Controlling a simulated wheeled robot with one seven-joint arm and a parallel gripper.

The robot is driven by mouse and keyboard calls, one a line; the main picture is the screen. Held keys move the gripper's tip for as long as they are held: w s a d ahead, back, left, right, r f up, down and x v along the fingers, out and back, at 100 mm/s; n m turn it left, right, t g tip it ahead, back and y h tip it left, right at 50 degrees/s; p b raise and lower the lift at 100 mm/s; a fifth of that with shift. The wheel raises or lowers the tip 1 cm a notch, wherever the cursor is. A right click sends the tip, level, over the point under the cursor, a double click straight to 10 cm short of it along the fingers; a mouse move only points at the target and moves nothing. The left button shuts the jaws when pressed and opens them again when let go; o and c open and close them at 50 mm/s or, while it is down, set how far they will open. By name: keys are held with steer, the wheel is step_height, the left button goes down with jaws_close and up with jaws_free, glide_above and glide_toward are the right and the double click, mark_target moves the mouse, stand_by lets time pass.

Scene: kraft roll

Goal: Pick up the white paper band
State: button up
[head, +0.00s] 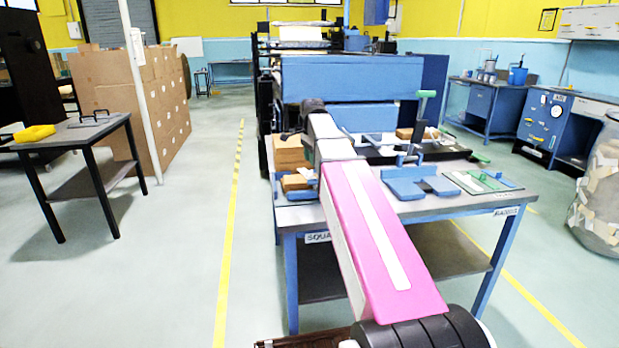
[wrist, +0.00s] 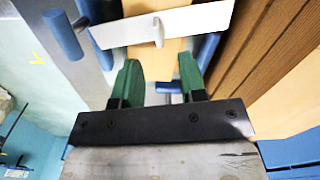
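The white paper band (wrist: 195,22) shows in the wrist view as a flat white strip lying across the top, with a small pale upright tab near its middle. Tan material lies beneath and beyond it. My gripper (wrist: 158,72) has two green fingers, spread apart with nothing held between them. The fingertips point toward the band and sit just short of it in the picture; I cannot tell the height between them. In the head view my own arm covers the gripper, and I cannot make out the band there.
Blue posts (wrist: 63,35) stand near the band's left end. In the head view, brown stacks (head: 290,152) sit at the blue-legged table's left edge; a blue fixture (head: 420,184) and a green-handled tool (head: 424,105) are farther right.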

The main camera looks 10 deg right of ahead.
mark_target(310, 174)
steer(key=shift+a+f, duration=0.1)
steer(key=shift+f, duration=2.5)
jaws_close()
